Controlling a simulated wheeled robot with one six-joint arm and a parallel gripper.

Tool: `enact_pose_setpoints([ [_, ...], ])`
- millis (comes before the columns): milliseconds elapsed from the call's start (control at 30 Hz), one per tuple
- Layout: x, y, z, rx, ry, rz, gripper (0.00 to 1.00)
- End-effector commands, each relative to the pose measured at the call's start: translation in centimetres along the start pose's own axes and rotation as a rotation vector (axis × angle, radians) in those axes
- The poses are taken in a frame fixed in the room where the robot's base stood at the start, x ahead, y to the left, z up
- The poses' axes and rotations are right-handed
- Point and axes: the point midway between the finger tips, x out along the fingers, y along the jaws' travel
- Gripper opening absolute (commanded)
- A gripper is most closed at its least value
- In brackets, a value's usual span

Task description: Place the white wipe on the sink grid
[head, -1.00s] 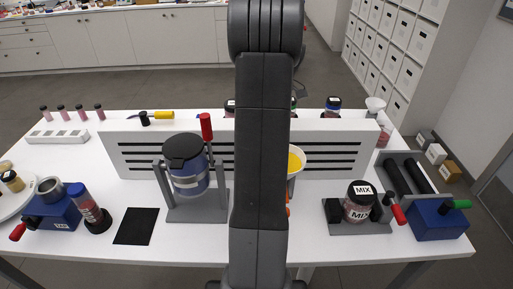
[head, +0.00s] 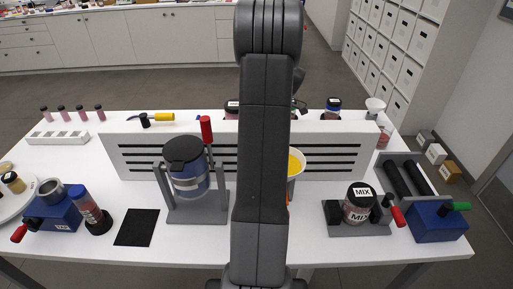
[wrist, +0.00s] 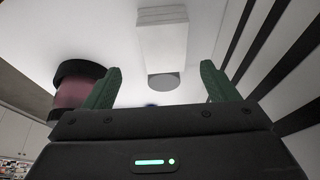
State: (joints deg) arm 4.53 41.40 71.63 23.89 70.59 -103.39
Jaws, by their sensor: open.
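My gripper (wrist: 160,70) is open, its two green fingers apart with nothing visible between them. In the head view it is hidden behind my arm. A pale white block (wrist: 163,35) with a grey round end lies beyond the fingertips in the wrist view. I cannot tell whether it is the white wipe. I cannot make out the wipe or the sink grid for sure in the head view.
A white slotted panel (head: 330,147) crosses the table. A blue canister in a grey stand (head: 197,212), a black square (head: 137,227) and a jar marked MIX (head: 359,203) stand in front. A yellow-filled cup (head: 296,164) is partly behind my arm.

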Motion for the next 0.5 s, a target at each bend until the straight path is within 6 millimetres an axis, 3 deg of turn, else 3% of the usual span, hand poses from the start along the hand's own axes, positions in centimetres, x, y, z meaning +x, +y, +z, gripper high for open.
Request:
enact_pose_setpoints([
  [267,2.2,-0.2,0.1,0.003,0.000,-0.002,0.80],
  [500,5.7,-0.7,0.3,0.002,0.000,-0.002,0.80],
])
